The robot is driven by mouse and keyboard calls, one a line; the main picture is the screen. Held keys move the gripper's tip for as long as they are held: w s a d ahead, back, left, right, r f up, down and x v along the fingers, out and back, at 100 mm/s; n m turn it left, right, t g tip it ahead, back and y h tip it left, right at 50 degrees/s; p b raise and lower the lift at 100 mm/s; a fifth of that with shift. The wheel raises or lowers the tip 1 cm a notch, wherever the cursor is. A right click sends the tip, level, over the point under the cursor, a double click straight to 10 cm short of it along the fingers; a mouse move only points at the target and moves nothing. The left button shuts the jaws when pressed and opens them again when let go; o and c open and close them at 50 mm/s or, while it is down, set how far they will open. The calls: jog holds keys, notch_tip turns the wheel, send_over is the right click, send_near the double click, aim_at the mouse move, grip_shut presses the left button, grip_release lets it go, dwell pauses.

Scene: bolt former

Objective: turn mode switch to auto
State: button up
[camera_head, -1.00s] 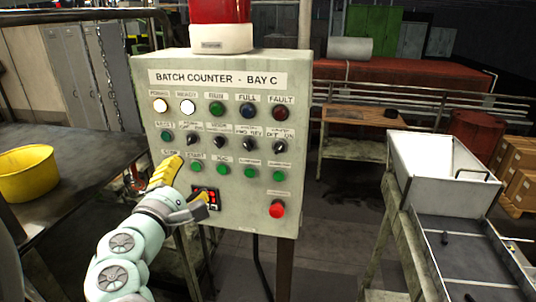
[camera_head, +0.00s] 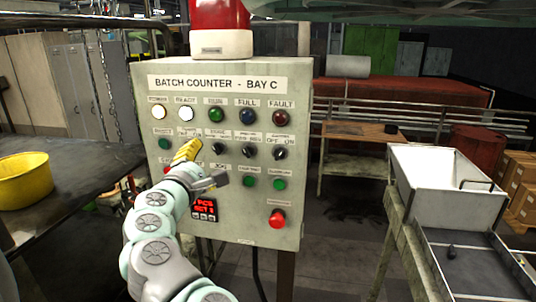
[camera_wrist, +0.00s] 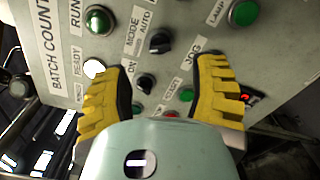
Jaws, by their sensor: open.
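The mode switch (camera_wrist: 160,43) is a black rotary knob beside a label reading MODE and AUTO in the wrist view. In the head view the mode switch (camera_head: 218,149) sits in the second row of the grey control panel (camera_head: 240,225). My gripper (camera_wrist: 165,65) is open, its yellow-padded fingers spread on either side of the switch area. The knob lies slightly beyond the fingertips, between them, and contact is not visible. In the head view my gripper (camera_head: 207,164) is in front of the panel's left half, just below and left of the mode switch.
Another black switch (camera_wrist: 145,82) sits next to the mode switch. Green buttons (camera_head: 249,181) and a red knob (camera_head: 277,218) are lower on the panel. A yellow bowl (camera_head: 24,180) stands on the left table, and a white hopper (camera_head: 435,190) is at right.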

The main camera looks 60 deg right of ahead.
aim_at(215, 151)
jog(key=shift+p+x, duration=1.1)
jog(key=shift+x, duration=1.65)
jog(key=shift+w+d, duration=0.25)
jog(key=shift+d, duration=0.05)
jog(key=shift+o, duration=0.2)
grip_shut()
